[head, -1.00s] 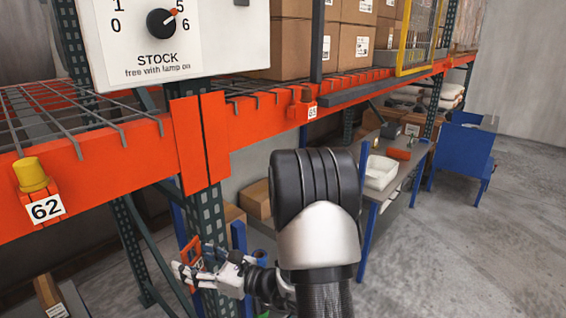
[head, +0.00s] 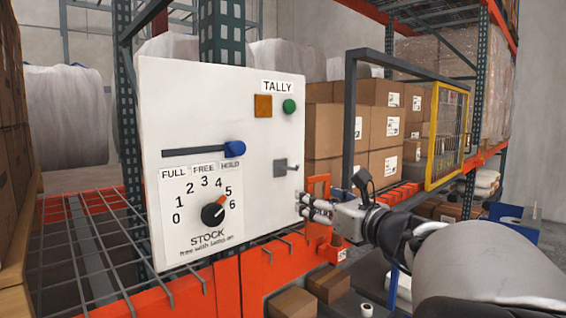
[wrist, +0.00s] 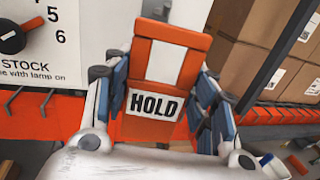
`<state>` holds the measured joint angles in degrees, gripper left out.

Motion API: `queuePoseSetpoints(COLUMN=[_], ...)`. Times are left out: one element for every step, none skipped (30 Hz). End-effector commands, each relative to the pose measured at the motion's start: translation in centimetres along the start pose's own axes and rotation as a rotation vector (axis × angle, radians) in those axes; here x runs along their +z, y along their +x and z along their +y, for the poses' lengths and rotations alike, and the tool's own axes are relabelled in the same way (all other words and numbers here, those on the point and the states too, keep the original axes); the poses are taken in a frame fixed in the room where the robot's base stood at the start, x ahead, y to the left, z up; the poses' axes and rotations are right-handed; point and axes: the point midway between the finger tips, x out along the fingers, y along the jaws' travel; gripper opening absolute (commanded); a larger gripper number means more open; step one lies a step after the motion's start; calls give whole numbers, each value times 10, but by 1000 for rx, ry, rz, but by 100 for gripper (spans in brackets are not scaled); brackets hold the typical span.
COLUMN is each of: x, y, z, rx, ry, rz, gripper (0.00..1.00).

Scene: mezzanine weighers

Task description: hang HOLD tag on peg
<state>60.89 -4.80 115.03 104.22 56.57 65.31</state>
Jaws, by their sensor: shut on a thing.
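My gripper (head: 306,207) is shut on the orange HOLD tag (head: 319,187), just off the lower right edge of the white panel. In the wrist view the HOLD tag (wrist: 188,44) stands upright between my gripper's blue-padded fingers (wrist: 158,100). Its upper part is an open frame, with a white label reading HOLD below. The peg (head: 293,167) sticks out from a grey square plate at the panel's right side. The tag is apart from it, to the right and a little lower.
The white panel (head: 225,110) carries a STOCK dial (head: 213,212), a blue slider knob (head: 235,148), a green button (head: 289,105) and an orange square (head: 263,105). A dark post frame (head: 349,110) and cartons (head: 383,125) stand right of the tag. An orange beam (head: 245,275) runs below.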

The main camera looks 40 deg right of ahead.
Motion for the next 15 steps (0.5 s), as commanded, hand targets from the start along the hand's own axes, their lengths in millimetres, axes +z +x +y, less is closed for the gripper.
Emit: queuePoseSetpoints(x=[20,27,34,38,41,43,45,45,45,45,45,44,44,44,43], y=[-6,-9,-12,-13,-15,-16,-16,-16,-16,-15,-14,-12,-11,-9,-7], z=[-4,-5,-7,-8,-8,-9,-9,-10,-9,-9,-9,-9,-8,-8,-8], rx=[-22,-33,-43,-49,-55,-61,-63,-65,-65,-65,-65,-64,-64,-64,-64], ry=[-3,-3,-2,-2,0,1,1,1,2,2,3,3,3,3,3], rz=[-2,-2,-1,0,0,1,1,2,2,2,2,2,1,1,2], gripper=[32,32,32,32,32,32,32,32,32,32,32,32,32,32,32])
